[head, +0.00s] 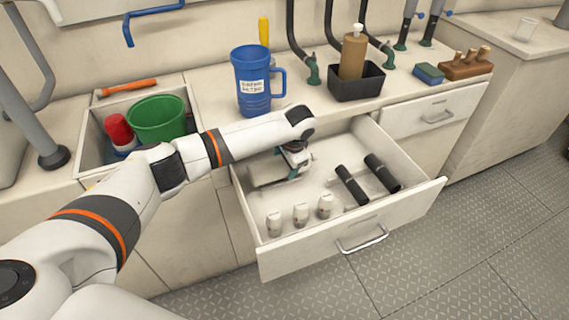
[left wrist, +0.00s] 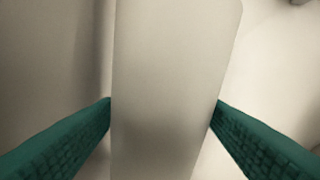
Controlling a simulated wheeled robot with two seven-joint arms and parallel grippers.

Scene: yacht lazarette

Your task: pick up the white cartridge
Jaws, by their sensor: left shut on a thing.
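The white cartridge (left wrist: 170,70) fills the middle of the left wrist view as a smooth, pale, long body, with its ends cut off by the frame or unclear. My left gripper (head: 296,170) reaches down into the open drawer at its back left. Its green fingers show on both sides of the cartridge in the left wrist view (left wrist: 162,105), shut on it. My right gripper is not in view.
The open drawer (head: 408,212) also holds several small white items, one of them a bulb-like piece (head: 300,214), and two black cylinders, one at right (head: 382,173). A blue jug (head: 252,82) and a black caddy (head: 356,85) stand on the counter behind. A green bucket (head: 156,118) sits left.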

